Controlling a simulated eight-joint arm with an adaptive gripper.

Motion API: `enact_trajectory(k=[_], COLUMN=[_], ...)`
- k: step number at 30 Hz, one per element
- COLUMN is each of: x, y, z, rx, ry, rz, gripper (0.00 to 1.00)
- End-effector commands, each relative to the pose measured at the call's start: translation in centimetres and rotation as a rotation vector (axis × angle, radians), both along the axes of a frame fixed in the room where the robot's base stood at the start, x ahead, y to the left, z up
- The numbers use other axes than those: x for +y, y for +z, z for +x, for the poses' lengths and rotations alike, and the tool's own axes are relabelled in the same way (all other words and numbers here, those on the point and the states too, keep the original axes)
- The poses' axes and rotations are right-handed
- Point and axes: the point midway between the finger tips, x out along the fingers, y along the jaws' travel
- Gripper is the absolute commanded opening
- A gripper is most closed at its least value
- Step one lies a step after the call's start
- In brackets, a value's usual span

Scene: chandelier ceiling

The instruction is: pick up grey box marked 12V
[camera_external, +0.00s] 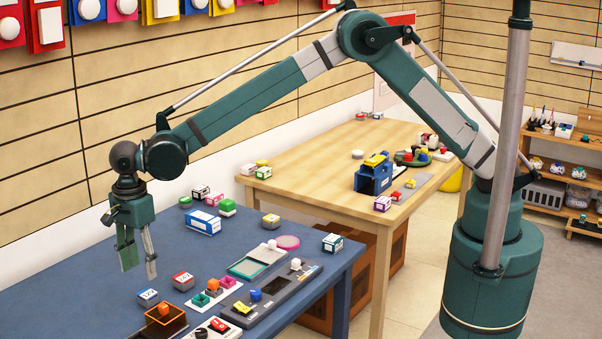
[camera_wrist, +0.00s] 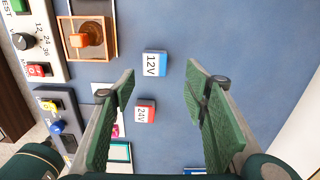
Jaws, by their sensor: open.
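The grey box marked 12V (camera_external: 148,297) sits on the blue table, near the front left of the external view. In the wrist view its white top label (camera_wrist: 154,64) reads 12V, with a blue edge. My gripper (camera_external: 139,264) is open and empty, pointing down above the table near this box. In the wrist view the open fingers (camera_wrist: 161,74) stand on either side of the box in the picture, apart from it. The box is in full sight there.
A red box marked 24V (camera_wrist: 146,113) sits close to the 12V box. An orange block in a brown tray (camera_external: 158,330) and a panel with knobs (camera_wrist: 36,40) lie near it. A blue-and-white box (camera_external: 203,223) stands farther back. The blue table (camera_external: 75,285) is clear to the left.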

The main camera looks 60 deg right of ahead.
Motion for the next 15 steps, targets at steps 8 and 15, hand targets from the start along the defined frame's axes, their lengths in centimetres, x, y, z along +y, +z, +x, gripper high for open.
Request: enact_trajectory(k=[8,15], x=[1.28,1.26], y=[-1.26,-1.27], z=[-0.54,-0.53], rx=[0.007,0.007], ry=[-0.025,-0.025], rz=[-0.007,-0.007], gripper=[0.45,0.45])
